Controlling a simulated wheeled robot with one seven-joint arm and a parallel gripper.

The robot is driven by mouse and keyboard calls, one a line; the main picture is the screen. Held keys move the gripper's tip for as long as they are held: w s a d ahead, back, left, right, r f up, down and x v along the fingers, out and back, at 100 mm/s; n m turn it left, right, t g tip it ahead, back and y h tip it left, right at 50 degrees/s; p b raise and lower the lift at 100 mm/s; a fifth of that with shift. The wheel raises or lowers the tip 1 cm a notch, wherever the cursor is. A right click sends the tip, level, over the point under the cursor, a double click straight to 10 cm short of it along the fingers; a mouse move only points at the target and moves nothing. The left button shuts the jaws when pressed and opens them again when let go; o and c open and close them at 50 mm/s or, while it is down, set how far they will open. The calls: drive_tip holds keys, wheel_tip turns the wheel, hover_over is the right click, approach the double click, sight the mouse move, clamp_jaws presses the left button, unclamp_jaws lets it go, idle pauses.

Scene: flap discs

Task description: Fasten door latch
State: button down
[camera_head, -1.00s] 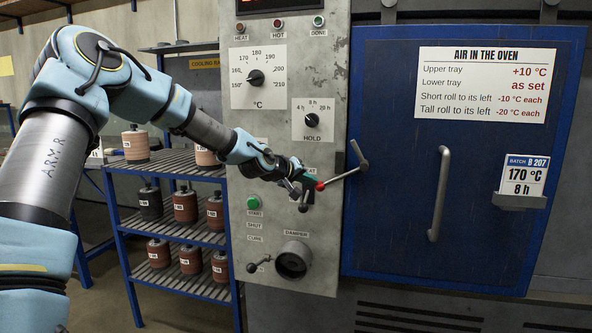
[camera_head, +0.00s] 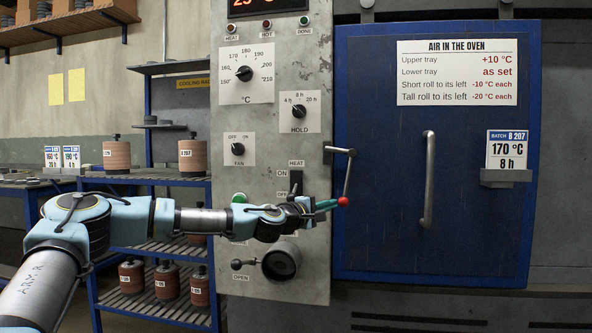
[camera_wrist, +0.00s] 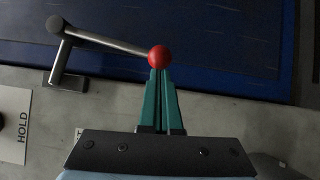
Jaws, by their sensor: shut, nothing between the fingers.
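The blue oven door (camera_head: 385,230) is closed flat in its frame. Its latch (camera_head: 349,175) is a grey metal lever pivoted at the door's left edge, hanging almost straight down and ending in a red ball knob (camera_head: 343,202). In the wrist view the lever (camera_wrist: 108,42) runs from its pivot at upper left to the red knob (camera_wrist: 158,56). My gripper (camera_head: 331,204) has teal fingers and is shut and empty. Its fingertips (camera_wrist: 161,74) are at the knob, on its left in the head view, and appear to touch it. The latch's catch is not clear.
The grey control panel (camera_head: 318,110) stands left of the door, with dials, a heat switch (camera_head: 296,184) and a damper opening (camera_head: 280,262) close to my wrist. The door handle (camera_head: 428,180) is right of the latch. Shelves with rolls (camera_head: 117,155) stand at the left.

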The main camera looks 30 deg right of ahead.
sight(344, 206)
drive_tip(key=shift+s+d+f+n+t+h+b, duration=0.15)
drive_tip(key=shift+s+d+f+n+h+b, duration=0.1)
drive_tip(key=shift+s+d+n+b, duration=0.45)
drive_tip(key=shift+s+d+f+n+t+h+b, duration=0.15)
drive_tip(key=shift+s+d+n+h+b, duration=0.15)
drive_tip(key=shift+b, duration=0.6)
drive_tip(key=shift+d, duration=0.1)
